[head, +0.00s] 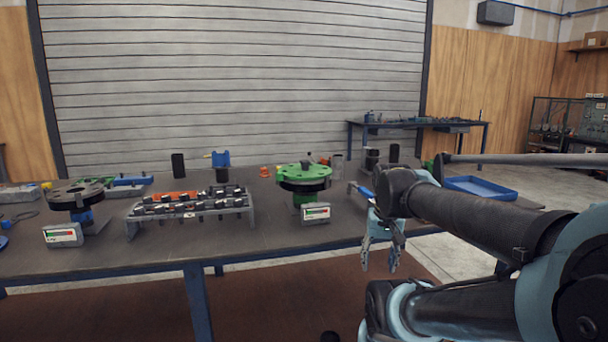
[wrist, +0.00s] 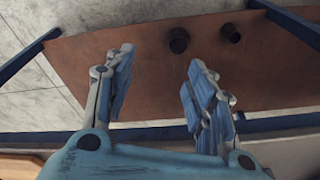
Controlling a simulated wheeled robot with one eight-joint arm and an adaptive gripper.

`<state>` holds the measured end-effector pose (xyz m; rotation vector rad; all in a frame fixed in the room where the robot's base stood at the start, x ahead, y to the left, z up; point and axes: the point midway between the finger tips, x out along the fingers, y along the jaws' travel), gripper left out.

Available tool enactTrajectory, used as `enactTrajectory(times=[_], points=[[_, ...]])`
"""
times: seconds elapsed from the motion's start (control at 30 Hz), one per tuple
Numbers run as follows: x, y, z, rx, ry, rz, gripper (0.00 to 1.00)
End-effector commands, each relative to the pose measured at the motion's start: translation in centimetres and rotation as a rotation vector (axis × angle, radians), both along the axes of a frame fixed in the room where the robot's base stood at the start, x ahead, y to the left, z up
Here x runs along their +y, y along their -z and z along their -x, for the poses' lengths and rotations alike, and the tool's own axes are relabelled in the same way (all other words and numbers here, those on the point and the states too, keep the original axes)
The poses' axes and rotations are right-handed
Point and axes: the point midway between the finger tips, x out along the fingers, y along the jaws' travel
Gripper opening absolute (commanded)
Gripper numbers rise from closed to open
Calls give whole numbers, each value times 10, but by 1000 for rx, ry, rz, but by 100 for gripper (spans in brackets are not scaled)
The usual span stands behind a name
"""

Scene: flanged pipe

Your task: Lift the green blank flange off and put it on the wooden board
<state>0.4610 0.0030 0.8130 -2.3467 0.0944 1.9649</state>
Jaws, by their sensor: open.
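The green blank flange (head: 304,171) lies flat on top of a dark flange on a green pipe stand, at the right middle of the workbench in the head view. My gripper (head: 380,262) hangs fingers down, to the right of and in front of the flange, beyond the bench's front edge. In the wrist view my gripper (wrist: 161,58) is open, with nothing between its fingers. The flange is out of the wrist view. I cannot make out the wooden board for certain; a tan wooden edge (wrist: 18,166) shows at the wrist view's lower left.
A rack of dark parts (head: 190,203) stands left of the flange, and a small gauge display (head: 316,212) is right in front of it. A blue tray (head: 480,187) lies at the right, behind my arm. Another dark flange (head: 76,193) stands at the left.

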Motion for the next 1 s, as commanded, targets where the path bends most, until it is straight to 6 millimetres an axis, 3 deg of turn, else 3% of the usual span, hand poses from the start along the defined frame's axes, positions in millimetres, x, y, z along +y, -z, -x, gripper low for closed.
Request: enactTrajectory(times=[0.03,0.2,0.5,0.8,1.0], points=[[4,-22,-13,7,35,-9,50],[21,-91,-57,33,200,-42,50],[63,-198,-134,83,490,-83,50],[120,-287,-207,124,785,-103,50],[163,-334,-248,145,977,-105,50]])
